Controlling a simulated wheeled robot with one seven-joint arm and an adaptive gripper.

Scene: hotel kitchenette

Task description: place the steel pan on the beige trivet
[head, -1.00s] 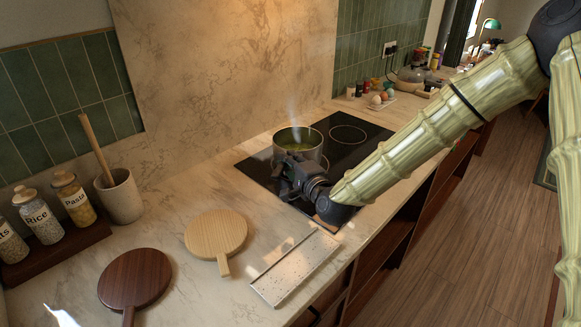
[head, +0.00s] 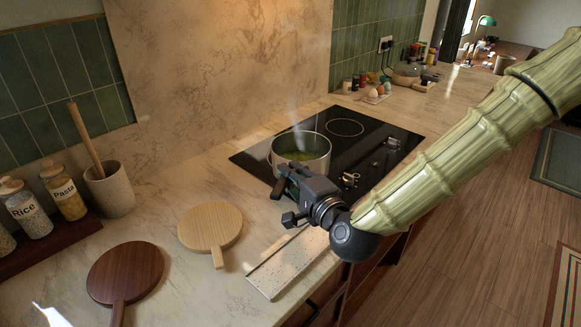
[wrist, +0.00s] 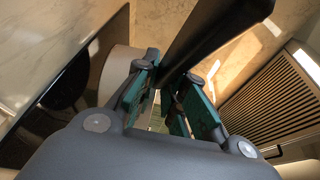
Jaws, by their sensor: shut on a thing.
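The steel pan (head: 301,160) holds green liquid and steams. It is over the front left part of the black hob; I cannot tell whether its base touches the glass. My gripper (head: 287,182) is at the pan's near side, shut on its dark handle. In the wrist view the teal finger pads (wrist: 172,100) are on either side of the dark handle (wrist: 205,40), and part of the pan's pale wall (wrist: 120,68) shows behind them. The beige trivet (head: 210,226), a round light wooden board with a short handle, lies bare on the counter, left of the pan.
A dark brown round board (head: 125,272) lies left of the trivet. A speckled pale tray (head: 285,268) lies at the counter's front edge. Jars (head: 68,200) and a utensil crock (head: 110,190) stand far left. Eggs (head: 375,93) sit beyond the hob (head: 375,145).

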